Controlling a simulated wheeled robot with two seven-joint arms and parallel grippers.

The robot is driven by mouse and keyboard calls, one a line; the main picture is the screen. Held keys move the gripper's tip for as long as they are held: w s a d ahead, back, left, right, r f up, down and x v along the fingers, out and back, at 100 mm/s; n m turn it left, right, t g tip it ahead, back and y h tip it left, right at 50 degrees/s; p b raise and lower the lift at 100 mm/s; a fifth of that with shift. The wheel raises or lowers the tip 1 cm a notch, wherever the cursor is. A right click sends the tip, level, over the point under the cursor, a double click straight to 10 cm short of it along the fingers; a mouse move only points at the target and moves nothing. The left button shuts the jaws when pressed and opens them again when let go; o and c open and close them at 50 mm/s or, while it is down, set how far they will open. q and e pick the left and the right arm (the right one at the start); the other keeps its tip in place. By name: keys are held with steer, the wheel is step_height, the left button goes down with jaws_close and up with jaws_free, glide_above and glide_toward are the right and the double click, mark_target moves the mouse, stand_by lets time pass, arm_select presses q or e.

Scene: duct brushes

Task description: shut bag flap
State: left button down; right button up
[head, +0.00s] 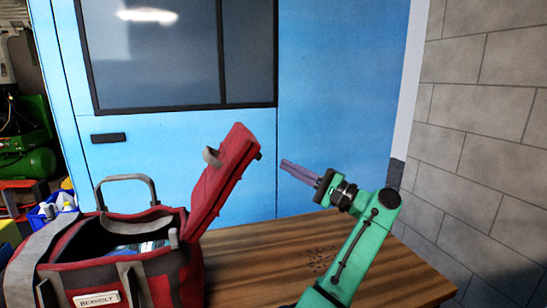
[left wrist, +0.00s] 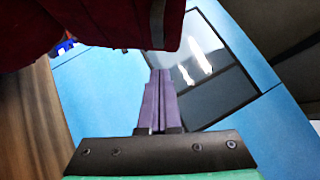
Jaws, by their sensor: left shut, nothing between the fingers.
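A red and grey bag (head: 155,278) stands on the wooden table at the left of the head view, its top open. Its red flap (head: 222,178) stands up at the right side of the opening, leaning to the right, with a grey loop on it. My left gripper (head: 284,164) is to the right of the flap's upper end, purple fingers closed and empty, pointing up and left. A gap shows between fingertips and flap in the head view. In the left wrist view the closed fingers (left wrist: 158,76) reach up to the flap's dark red underside (left wrist: 90,25). My right gripper is out of view.
The wooden table (head: 262,262) is bare to the right of the bag. A grey handle (head: 126,179) stands up from the bag. A blue bin (head: 42,217) is behind it at the left. A blue door (head: 330,100) and a grey block wall (head: 480,130) are behind.

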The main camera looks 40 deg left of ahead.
arm_select(q)
steer(key=s+a+r, duration=0.2)
steer(key=s+a, duration=0.1)
steer(key=shift+s+a+p, duration=0.15)
steer(key=shift+s+p, duration=0.05)
steer(key=shift+p, duration=0.2)
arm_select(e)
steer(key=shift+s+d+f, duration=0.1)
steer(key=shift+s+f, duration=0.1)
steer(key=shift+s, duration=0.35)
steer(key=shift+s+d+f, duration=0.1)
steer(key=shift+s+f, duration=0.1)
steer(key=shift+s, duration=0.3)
arm_select(q)
steer(key=shift+r, duration=0.15)
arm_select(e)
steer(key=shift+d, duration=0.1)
